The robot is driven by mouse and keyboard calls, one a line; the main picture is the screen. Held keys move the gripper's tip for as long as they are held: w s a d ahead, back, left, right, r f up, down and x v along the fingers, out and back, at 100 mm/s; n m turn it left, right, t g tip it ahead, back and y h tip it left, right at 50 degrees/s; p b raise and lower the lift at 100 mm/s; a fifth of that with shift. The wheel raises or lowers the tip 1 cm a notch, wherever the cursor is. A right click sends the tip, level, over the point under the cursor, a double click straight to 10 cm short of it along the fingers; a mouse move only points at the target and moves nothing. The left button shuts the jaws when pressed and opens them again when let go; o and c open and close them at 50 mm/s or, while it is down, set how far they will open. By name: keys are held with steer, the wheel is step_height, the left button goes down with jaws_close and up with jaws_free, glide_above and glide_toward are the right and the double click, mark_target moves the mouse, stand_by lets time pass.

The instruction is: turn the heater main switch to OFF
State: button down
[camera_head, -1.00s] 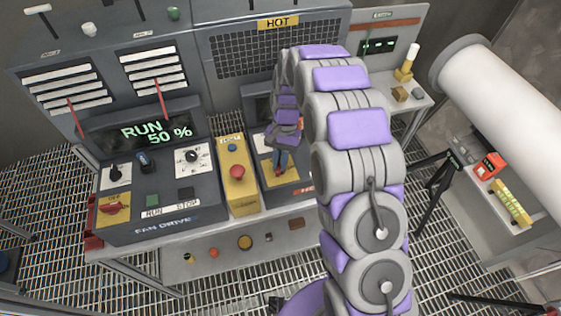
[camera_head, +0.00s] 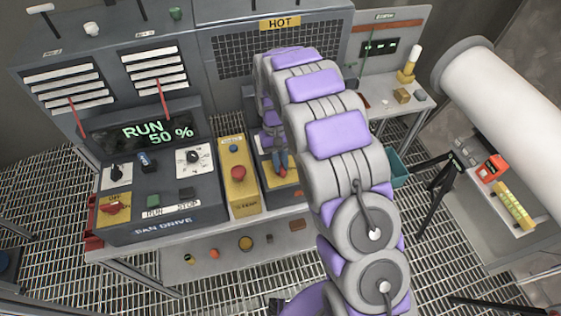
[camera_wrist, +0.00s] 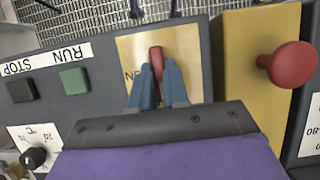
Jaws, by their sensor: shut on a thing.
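The heater main switch is a red handle (camera_wrist: 156,57) on a yellow plate (camera_wrist: 190,60) in the wrist view. The blue fingers of my gripper (camera_wrist: 157,80) are closed on both sides of the handle. The handle runs up and down in that picture, and an upside-down ON mark lies to its left. The plate's lower part, and any OFF mark there, is hidden by my gripper. In the head view my gripper (camera_head: 281,162) reaches down onto the yellow plate (camera_head: 287,190) of the heater panel, and my arm hides much of that panel.
A yellow panel with a red mushroom button (camera_wrist: 287,65) stands beside the plate. Green (camera_wrist: 74,81) and black (camera_wrist: 21,89) buttons lie on the other side. The fan drive panel (camera_head: 160,222) reads RUN 50 %. A white pipe (camera_head: 505,105) stands at right.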

steer(key=shift+s+f, duration=0.1)
steer(key=shift+f, duration=0.1)
steer(key=c, duration=1.4)
jaws_free()
steer(key=shift+o, duration=1.4)
steer(key=shift+w+a+f, duration=0.1)
steer(key=shift+w+a, duration=0.05)
steer(key=shift+w, duration=0.1)
steer(key=shift+r, duration=0.25)
steer(key=p+v, duration=0.3)
steer(key=v, duration=1.4)
steer(key=shift+w+a, duration=0.2)
steer(key=shift+f, duration=0.15)
steer(key=shift+d, duration=0.1)
